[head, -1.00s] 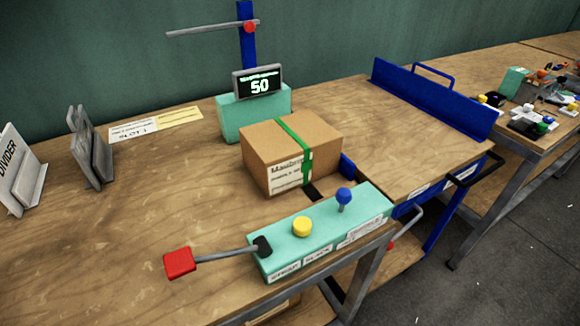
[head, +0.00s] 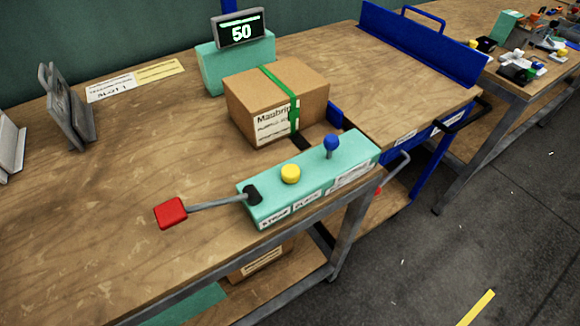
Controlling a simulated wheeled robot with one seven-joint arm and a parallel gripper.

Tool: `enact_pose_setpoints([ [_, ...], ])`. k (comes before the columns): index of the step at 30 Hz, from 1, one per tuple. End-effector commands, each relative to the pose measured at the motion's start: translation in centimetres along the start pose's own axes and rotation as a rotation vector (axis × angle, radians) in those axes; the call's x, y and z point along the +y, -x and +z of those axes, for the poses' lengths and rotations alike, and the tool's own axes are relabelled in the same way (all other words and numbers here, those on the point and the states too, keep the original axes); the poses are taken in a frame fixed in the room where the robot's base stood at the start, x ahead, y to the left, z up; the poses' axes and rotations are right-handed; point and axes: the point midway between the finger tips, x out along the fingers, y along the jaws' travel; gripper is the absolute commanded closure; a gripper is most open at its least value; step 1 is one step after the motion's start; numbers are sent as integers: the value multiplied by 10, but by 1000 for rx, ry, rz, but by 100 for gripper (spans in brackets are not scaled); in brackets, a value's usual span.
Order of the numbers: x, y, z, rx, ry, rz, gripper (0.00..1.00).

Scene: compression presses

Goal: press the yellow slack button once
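The yellow button (head: 290,173) sits on top of a teal control box (head: 268,200) at the bench's front edge. It stands between a lever with a red paddle (head: 171,213) on its left and a blue knob on a stem (head: 331,144) on its right. White labels run along the box's front face. Behind it a cardboard box (head: 305,82) with a green strap (head: 281,82) around it rests on the bench. A teal unit (head: 225,69) carries a display (head: 240,31) reading 50. My gripper is not in view.
The wooden bench (head: 140,150) is clear to the left of the controls. Grey holders (head: 66,108) stand at the left. Open dark floor (head: 440,250) lies at the lower right, with a yellow line (head: 478,307).

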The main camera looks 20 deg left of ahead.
Motion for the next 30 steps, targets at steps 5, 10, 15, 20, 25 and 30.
enact_pose_setpoints([
  [5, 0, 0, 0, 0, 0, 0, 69],
  [10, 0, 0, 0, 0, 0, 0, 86],
  [15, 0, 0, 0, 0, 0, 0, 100],
  [20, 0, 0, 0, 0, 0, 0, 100],
  [25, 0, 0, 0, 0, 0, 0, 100],
  [30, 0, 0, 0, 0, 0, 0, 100],
])
